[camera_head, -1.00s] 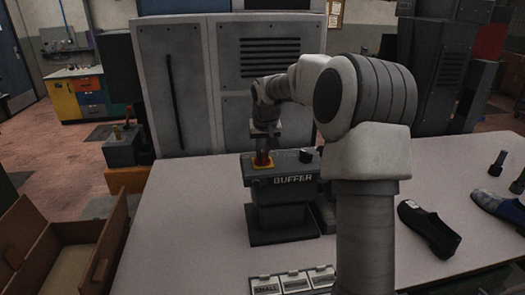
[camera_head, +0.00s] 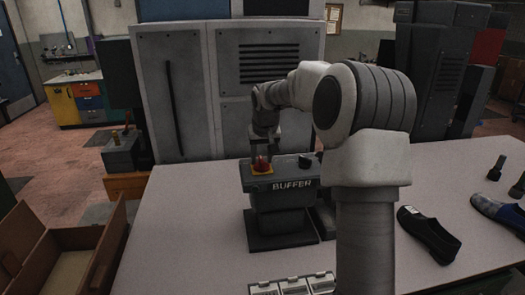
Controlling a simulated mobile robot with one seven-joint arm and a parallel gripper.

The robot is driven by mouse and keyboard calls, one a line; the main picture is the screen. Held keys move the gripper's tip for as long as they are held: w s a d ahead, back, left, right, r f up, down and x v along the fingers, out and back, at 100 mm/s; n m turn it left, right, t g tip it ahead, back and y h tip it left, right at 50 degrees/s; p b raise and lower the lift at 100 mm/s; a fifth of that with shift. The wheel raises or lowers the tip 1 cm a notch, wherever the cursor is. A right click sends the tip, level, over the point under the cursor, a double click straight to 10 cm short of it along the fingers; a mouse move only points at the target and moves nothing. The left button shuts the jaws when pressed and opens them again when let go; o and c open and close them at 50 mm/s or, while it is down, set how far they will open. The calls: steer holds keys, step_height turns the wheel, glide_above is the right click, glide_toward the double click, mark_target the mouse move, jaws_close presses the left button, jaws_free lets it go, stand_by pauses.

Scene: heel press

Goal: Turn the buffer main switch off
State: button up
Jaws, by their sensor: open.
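The buffer control box (camera_head: 278,186), dark grey and labelled BUFFER, stands on a pedestal on the table. A red knob (camera_head: 261,163) on a yellow plate sits at the left of its top. A black knob (camera_head: 306,160) sits at the right of its top. My gripper (camera_head: 263,152) points down right above the red knob, with its fingers at or around it; contact cannot be told at this size. My gripper is open.
The pale table (camera_head: 185,225) has free room left of the box. A black shoe (camera_head: 428,232) and a blue-black shoe (camera_head: 497,211) lie at right. Labelled bins (camera_head: 292,286) stand at the front edge. A large grey cabinet (camera_head: 190,85) stands behind. An open cardboard box (camera_head: 62,250) is at left.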

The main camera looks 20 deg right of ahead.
steer(key=b+v, duration=0.1)
steer(key=v, duration=1.6)
steer(key=shift+r, duration=0.15)
